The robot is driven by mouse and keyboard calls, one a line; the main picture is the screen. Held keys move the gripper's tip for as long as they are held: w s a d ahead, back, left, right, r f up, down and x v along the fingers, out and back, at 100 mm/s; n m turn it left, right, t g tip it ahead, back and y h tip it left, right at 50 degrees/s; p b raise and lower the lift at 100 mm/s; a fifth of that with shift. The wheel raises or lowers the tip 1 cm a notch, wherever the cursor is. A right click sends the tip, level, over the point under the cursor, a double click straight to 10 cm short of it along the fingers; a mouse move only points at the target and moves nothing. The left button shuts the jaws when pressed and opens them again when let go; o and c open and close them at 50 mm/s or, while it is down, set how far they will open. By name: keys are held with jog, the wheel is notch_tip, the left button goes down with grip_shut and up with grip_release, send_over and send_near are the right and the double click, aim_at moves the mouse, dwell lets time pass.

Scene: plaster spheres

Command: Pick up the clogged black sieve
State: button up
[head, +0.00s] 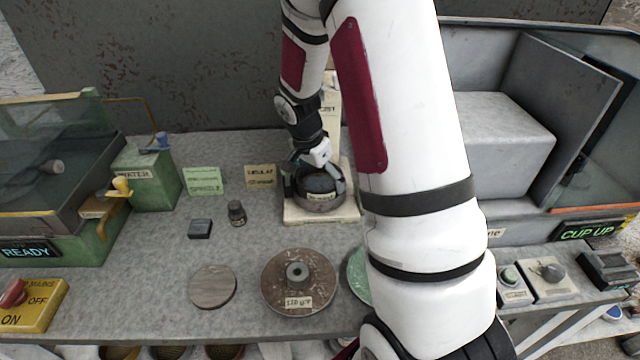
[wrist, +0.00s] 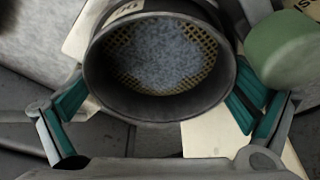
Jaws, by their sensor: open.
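The black sieve (head: 320,185) sits on a cream stand (head: 345,213) at the back middle of the bench. In the wrist view it is a dark round rim (wrist: 160,108) with brass mesh, and grey-blue powder covers most of the mesh. My gripper (head: 318,178) is over the sieve. In the wrist view its teal-padded fingers (wrist: 160,98) are open, one on each side of the rim. I cannot tell whether the pads touch it. The sieve's underside is hidden.
A brown disc (head: 299,282), a grey disc (head: 213,287) and a small dark jar (head: 236,213) stand on the bench in front. A green machine (head: 148,180) is at left. A green rounded object (wrist: 285,50) is close beside the right finger. My arm hides the middle right.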

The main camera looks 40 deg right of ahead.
aim_at(320, 187)
jog(key=shift+c, duration=0.2)
jog(key=c, duration=0.9)
jog(key=shift+r, duration=0.15)
jog(key=shift+r+p, duration=0.4)
jog(key=shift+r, duration=0.25)
notch_tip(320, 187, up, 6)
jog(key=s+p, duration=0.1)
jog(key=p, duration=0.2)
jog(key=s+a+p, duration=0.5)
jog(key=s+a, duration=0.5)
jog(key=s, duration=0.4)
jog(key=shift+f, duration=0.25)
jog(key=shift+w, duration=0.15)
